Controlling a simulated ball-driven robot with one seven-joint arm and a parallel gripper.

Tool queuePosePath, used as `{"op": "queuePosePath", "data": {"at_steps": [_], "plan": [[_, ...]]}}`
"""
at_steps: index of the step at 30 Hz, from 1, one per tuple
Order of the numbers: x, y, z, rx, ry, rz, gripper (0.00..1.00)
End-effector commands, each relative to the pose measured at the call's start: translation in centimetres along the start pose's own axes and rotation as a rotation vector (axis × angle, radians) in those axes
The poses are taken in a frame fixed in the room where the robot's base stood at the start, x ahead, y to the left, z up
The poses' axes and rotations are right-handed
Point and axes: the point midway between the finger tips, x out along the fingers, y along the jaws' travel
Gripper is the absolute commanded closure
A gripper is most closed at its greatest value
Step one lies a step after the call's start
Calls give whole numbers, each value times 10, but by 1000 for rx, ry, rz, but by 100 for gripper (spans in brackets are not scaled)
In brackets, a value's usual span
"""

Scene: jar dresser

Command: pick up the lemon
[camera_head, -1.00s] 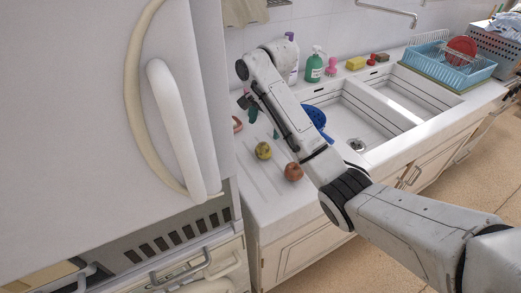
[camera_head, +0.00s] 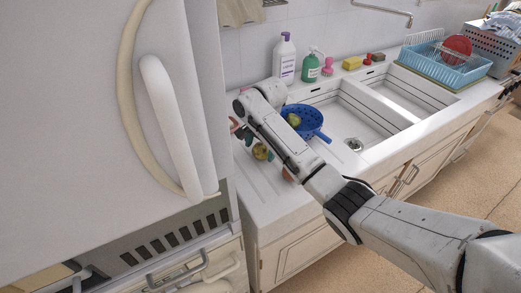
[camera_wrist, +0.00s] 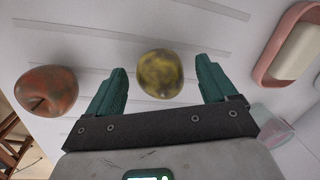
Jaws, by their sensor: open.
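A mottled dark-yellow round fruit, seemingly the lemon (camera_wrist: 160,73), lies on the white ribbed drainboard, in the gap between my fingertips in the wrist view. In the head view it shows beside my wrist (camera_head: 261,152), partly covered. My gripper (camera_wrist: 161,68) is open, with one teal finger on each side of the fruit and visible gaps on both sides. Another yellow-green fruit (camera_head: 294,120) sits in a blue colander (camera_head: 312,127), so from colour alone I cannot be fully sure which is the lemon.
A red-brown apple (camera_wrist: 46,92) lies left of my gripper in the wrist view. A pink soap dish (camera_wrist: 274,66) with a pale bar is at the right. Bottles, including a white one (camera_head: 284,60), stand along the wall. The fridge (camera_head: 90,150) closes off the left side.

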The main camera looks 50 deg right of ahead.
Motion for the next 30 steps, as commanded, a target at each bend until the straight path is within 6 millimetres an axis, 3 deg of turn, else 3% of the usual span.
{"op": "queuePosePath", "data": {"at_steps": [4, 23, 30], "plan": [[0, 0, 0, 0, 0, 0, 17], [0, 0, 0, 0, 0, 0, 77], [-1, 0, 0, -1, 1, -1, 78]]}}
